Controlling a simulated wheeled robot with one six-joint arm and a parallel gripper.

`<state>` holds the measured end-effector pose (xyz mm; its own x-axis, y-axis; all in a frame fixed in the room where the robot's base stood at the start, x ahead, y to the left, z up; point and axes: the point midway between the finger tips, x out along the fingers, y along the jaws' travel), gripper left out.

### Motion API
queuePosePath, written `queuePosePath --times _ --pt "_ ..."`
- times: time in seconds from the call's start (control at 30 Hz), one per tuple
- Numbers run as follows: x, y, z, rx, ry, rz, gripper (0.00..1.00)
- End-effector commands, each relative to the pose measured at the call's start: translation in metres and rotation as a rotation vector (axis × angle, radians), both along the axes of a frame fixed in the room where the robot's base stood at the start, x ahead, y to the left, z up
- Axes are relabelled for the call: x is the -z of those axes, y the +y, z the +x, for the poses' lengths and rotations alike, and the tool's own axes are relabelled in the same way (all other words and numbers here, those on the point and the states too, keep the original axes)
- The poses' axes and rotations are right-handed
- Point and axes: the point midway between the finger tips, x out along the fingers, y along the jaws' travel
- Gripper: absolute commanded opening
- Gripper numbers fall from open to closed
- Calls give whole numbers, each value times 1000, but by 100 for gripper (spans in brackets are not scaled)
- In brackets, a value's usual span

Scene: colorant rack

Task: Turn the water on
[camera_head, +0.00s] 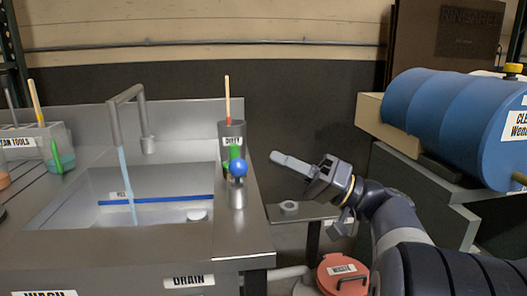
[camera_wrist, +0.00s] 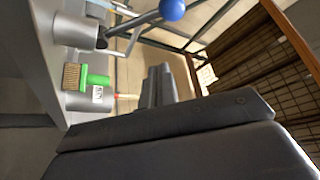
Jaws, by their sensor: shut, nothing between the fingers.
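The grey faucet (camera_head: 113,122) arches over the sink basin (camera_head: 70,205). A light-blue stream of water (camera_head: 126,185) falls from its spout into the basin. The lever's blue ball knob (camera_head: 239,168) sits above its metal base (camera_head: 237,196) at the sink's right edge. In the wrist view, the blue ball (camera_wrist: 172,9) is at the top, on a rod from the base (camera_wrist: 75,30). My gripper (camera_head: 277,157) is shut and empty, just right of the ball and apart from it, pointing left. Its fingers also show in the wrist view (camera_wrist: 157,72).
A grey cup (camera_head: 232,133) marked DIRTY holds brushes behind the lever. A blue barrel (camera_head: 450,120) lies at the right. A red-lidded bin (camera_head: 342,272) is below my arm. A small shelf (camera_head: 315,211) is below my gripper.

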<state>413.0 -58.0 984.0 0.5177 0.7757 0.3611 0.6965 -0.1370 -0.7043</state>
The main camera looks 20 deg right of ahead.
Motion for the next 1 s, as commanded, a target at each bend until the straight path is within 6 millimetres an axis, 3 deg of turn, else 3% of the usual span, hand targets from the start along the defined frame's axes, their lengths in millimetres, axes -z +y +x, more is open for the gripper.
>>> queuePosePath --times 0.1,0.3,1.0 --pt "7 -16 -9 4 1 1 0" --pt "14 -30 -19 1 0 0 0" --pt "15 -31 -20 -1 -1 -1 0"
